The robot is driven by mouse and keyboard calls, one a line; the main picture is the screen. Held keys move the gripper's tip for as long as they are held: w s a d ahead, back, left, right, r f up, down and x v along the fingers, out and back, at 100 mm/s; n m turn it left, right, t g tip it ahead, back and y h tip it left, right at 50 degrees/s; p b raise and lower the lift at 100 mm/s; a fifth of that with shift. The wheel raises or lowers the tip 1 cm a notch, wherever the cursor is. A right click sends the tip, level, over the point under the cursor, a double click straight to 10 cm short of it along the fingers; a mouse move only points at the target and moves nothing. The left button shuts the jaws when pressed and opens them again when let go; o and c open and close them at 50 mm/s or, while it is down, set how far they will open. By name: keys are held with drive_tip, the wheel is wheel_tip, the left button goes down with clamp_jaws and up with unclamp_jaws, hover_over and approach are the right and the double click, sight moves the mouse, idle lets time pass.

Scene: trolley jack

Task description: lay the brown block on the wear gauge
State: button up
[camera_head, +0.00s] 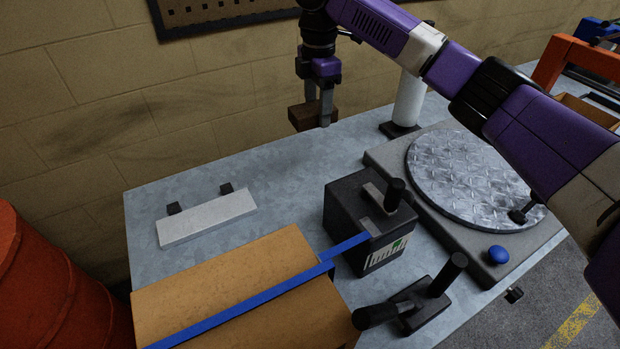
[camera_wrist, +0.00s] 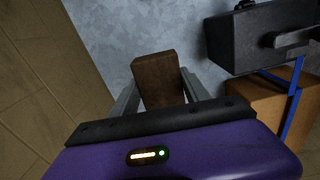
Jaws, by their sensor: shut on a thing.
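The brown block (camera_head: 303,117) hangs in my gripper (camera_head: 319,103) above the back of the grey workbench, near the wall. In the wrist view the block (camera_wrist: 157,78) sits between the two grey fingers, with its far end reaching past them. My gripper is shut on it. No label marks the wear gauge. A pale flat plate (camera_head: 207,219) with two small black stops along its back edge lies on the bench at front left of the block. A black box (camera_head: 362,220) with a lever and a scale stands to its right. I cannot tell which is the gauge.
A cardboard box (camera_head: 220,267) with a blue strap (camera_head: 250,307) stands in front. A round metal turntable (camera_head: 470,175), a white cylinder (camera_head: 409,99) and a black handled tool (camera_head: 420,299) occupy the right. An orange-red drum (camera_head: 40,285) stands at left. Bench around the plate is clear.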

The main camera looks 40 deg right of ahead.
sight(316, 180)
wheel_tip(316, 180, down, 20)
drive_tip(key=shift+r+p, duration=0.2)
drive_tip(key=shift+p, duration=0.45)
drive_tip(key=shift+f, duration=0.15)
drive_tip(key=shift+f, duration=0.1)
drive_tip(key=o, duration=1.3)
drive_tip(key=shift+b, duration=0.45)
wheel_tip(316, 180, up, 8)
drive_tip(key=shift+d+f, duration=0.1)
